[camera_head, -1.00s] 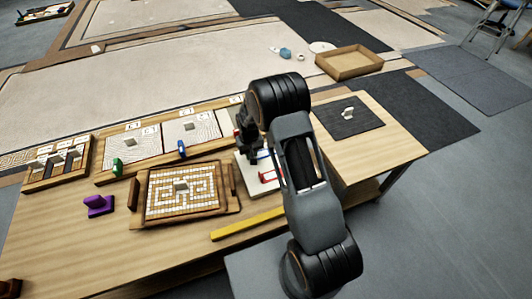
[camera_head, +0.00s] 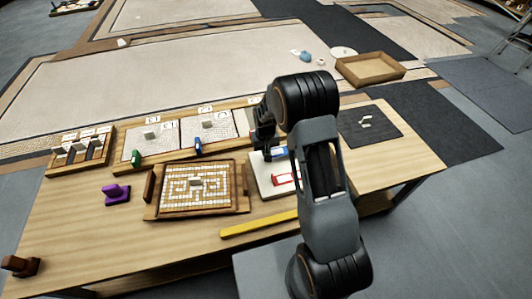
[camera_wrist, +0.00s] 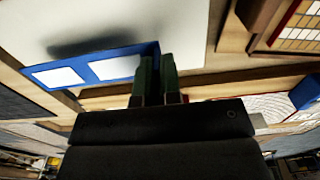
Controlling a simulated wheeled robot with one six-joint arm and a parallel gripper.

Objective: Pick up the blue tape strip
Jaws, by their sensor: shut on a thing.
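The blue tape strip (camera_head: 279,152) is a flat blue frame with white openings. It also shows in the wrist view (camera_wrist: 88,72), reaching left from my fingers. My gripper (camera_wrist: 157,63) is shut on its right end; the fingertips hide part of it. A dark shadow falls on the white board beside the strip, so it seems to be off the board. In the head view my gripper (camera_head: 268,153) is over the white board (camera_head: 259,178), partly hidden by my arm. A red frame-shaped strip (camera_head: 286,178) lies on that board.
A wooden mosaic tray (camera_head: 154,211) and a purple stamp-like block (camera_head: 116,193) are to the left. A yellow bar (camera_head: 258,223) lies in front. Patterned panels with green (camera_head: 136,158) and blue (camera_head: 198,146) handles stand behind. A dark mat (camera_head: 365,135) lies to the right.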

